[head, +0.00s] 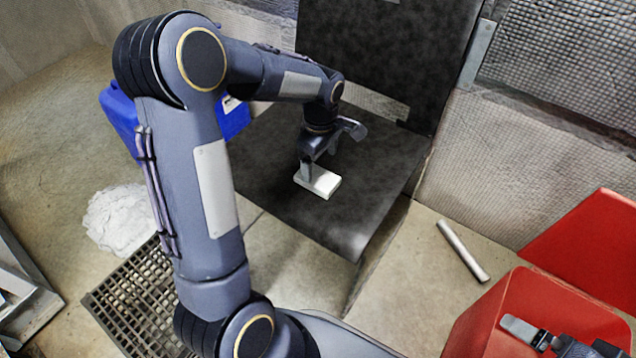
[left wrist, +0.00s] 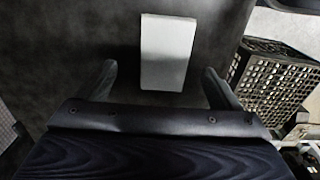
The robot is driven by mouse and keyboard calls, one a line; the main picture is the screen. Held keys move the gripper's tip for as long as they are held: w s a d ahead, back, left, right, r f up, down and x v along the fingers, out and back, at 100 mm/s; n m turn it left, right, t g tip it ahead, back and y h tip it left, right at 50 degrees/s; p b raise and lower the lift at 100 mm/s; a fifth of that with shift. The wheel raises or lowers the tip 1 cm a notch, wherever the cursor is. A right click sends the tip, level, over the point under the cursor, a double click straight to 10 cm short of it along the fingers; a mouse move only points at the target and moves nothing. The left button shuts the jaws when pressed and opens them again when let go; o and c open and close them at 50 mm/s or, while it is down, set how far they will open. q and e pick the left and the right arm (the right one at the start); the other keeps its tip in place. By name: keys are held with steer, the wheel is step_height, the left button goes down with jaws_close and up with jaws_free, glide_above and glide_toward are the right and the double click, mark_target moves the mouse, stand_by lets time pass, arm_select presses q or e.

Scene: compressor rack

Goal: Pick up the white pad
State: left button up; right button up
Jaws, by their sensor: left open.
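The white pad (head: 322,184) lies flat on the dark seat-like panel in the head view. It also shows as a pale rectangle in the left wrist view (left wrist: 168,52). My left gripper (head: 330,150) is just above the pad, with one finger over its far left part in the head view.
The dark panel (head: 375,200) has an upright dark back (head: 390,50) behind it. A red bin (head: 500,285) stands at the lower right, near a grey tube (head: 462,250) on the floor. A blue container (head: 118,118), white heap (head: 118,215) and black crate (head: 125,300) are at left.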

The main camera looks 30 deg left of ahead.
mark_target(317, 176)
arm_select(q)
steer(key=f, duration=0.1)
steer(key=f+b, duration=0.2)
steer(key=f, duration=0.1)
steer(key=shift+s+a, duration=0.2)
steer(key=shift+s, duration=0.15)
steer(key=shift+f+b, duration=0.35)
steer(key=shift+f, duration=0.1)
steer(key=shift+c, duration=0.2)
steer(key=c, duration=1.1)
steer(key=shift+r+p, duration=0.35)
steer(key=shift+r, duration=0.2)
step_height(317, 176, up, 2)
steer(key=shift+r+p, duration=0.15)
steer(key=shift+p, duration=0.35)
steer(key=s+d+r+p, duration=0.5)
steer(key=s+d+r, duration=0.2)
steer(key=s, duration=0.5)
step_height(317, 176, up, 3)
steer(key=shift+f+p, duration=0.1)
steer(key=shift+p, duration=0.3)
